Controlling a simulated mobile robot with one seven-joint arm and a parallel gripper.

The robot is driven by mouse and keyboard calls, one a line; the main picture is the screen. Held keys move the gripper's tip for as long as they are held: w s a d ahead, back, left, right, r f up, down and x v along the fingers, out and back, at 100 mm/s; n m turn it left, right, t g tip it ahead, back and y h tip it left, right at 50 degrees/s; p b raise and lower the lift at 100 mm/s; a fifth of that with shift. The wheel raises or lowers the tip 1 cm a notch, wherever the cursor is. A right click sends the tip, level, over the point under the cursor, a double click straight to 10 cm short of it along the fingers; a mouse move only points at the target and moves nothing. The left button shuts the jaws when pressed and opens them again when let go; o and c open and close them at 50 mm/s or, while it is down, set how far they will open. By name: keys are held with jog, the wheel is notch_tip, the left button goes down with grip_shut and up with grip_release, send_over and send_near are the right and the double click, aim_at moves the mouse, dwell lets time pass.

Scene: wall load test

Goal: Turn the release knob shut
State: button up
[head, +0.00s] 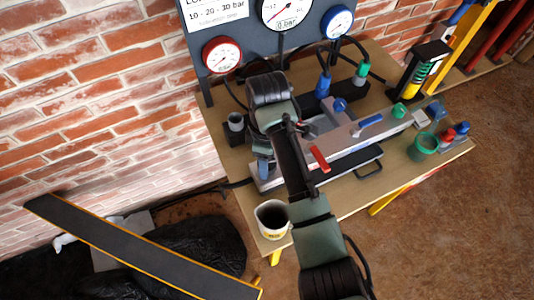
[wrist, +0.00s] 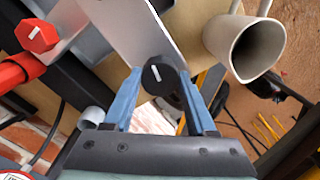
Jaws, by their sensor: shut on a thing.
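The release knob (wrist: 157,78) is a dark round knob with a white mark, at the end of a grey metal plate (wrist: 112,30) in the wrist view. My gripper (wrist: 160,88) has its two blue fingers on either side of the knob and is shut on it. The white mark stands nearly upright in the picture, leaning a little. In the head view my gripper (head: 263,168) is at the left end of the grey pump unit (head: 350,136) on the bench. The knob is hidden there behind my gripper and arm.
A mug (head: 272,219) stands at the bench's front edge, close to my gripper; it also shows in the wrist view (wrist: 243,45). A red lever (head: 320,159) lies right of my arm. Gauges (head: 222,55) and hoses stand behind. A green cup (head: 423,146) is at right.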

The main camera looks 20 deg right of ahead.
jog(key=m+p, duration=0.3)
jog(key=shift+a+r+m+p, duration=0.1)
jog(key=shift+r+m+p, duration=0.2)
jog(key=shift+m, duration=0.1)
jog(key=m+p, duration=0.2)
jog(key=m, duration=0.1)
jog(key=shift+f+m+p, duration=0.1)
jog(key=shift+m+p, duration=0.2)
jog(key=shift+p, duration=0.1)
jog(key=m+p, duration=0.2)
jog(key=m, duration=0.2)
jog(key=shift+f, duration=0.1)
jog(key=shift+f+m+p, duration=0.1)
jog(key=shift+m+p, duration=0.7)
jog(key=shift+m, duration=1.2)
jog(key=o, duration=1.4)
jog(key=shift+c, duration=0.2)
notch_tip(320, 180, up, 13)
